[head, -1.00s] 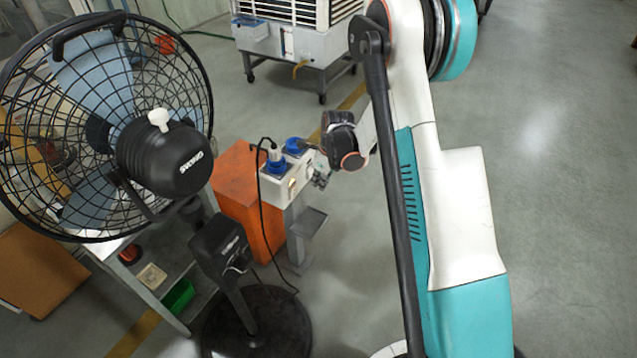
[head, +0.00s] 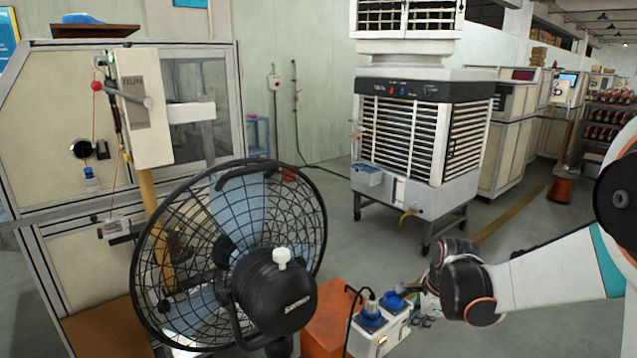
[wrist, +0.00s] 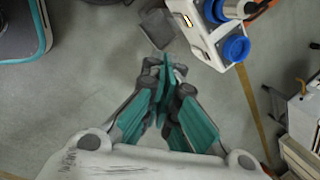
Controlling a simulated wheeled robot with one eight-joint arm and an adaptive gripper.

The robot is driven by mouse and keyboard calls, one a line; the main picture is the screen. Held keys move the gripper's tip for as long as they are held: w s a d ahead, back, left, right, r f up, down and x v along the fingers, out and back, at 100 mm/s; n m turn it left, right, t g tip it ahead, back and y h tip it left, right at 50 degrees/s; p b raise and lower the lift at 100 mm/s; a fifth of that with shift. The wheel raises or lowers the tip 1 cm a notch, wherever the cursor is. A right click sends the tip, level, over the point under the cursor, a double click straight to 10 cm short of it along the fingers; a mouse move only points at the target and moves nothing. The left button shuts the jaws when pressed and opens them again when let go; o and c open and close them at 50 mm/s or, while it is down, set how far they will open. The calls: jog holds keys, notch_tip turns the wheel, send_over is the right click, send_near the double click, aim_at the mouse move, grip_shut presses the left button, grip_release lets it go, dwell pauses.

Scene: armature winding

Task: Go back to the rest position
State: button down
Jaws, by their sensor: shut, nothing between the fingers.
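My gripper (wrist: 165,65) shows in the wrist view with its teal fingers together and nothing between them, above bare floor. In the head view my gripper (head: 422,302) is at the lower middle, just right of a white socket box (head: 385,338), partly hidden by my wrist. The box has blue sockets, and a plug with a black cable (head: 350,318) stands in one. In the wrist view the socket box (wrist: 206,38) lies to the upper right of the fingers, with a visible gap between them.
A black pedestal fan (head: 270,290) stands left of the box, beside an orange cabinet (head: 328,325). A winding machine (head: 60,130) fills the left. A large air cooler (head: 415,140) on wheels stands behind. Open floor (head: 530,245) lies to the right.

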jog(key=s+a+r+n+t, duration=0.2)
jog(key=s+a+r+n, duration=0.1)
jog(key=s+r+n, duration=0.85)
jog(key=s+a+r+n+t, duration=0.1)
jog(key=s+r+n+t, duration=0.1)
jog(key=s+n, duration=0.6)
jog(key=shift+s+a+h, duration=0.3)
jog(key=shift+s+h, duration=0.1)
jog(key=shift+s, duration=2.15)
jog(key=shift+n, duration=0.25)
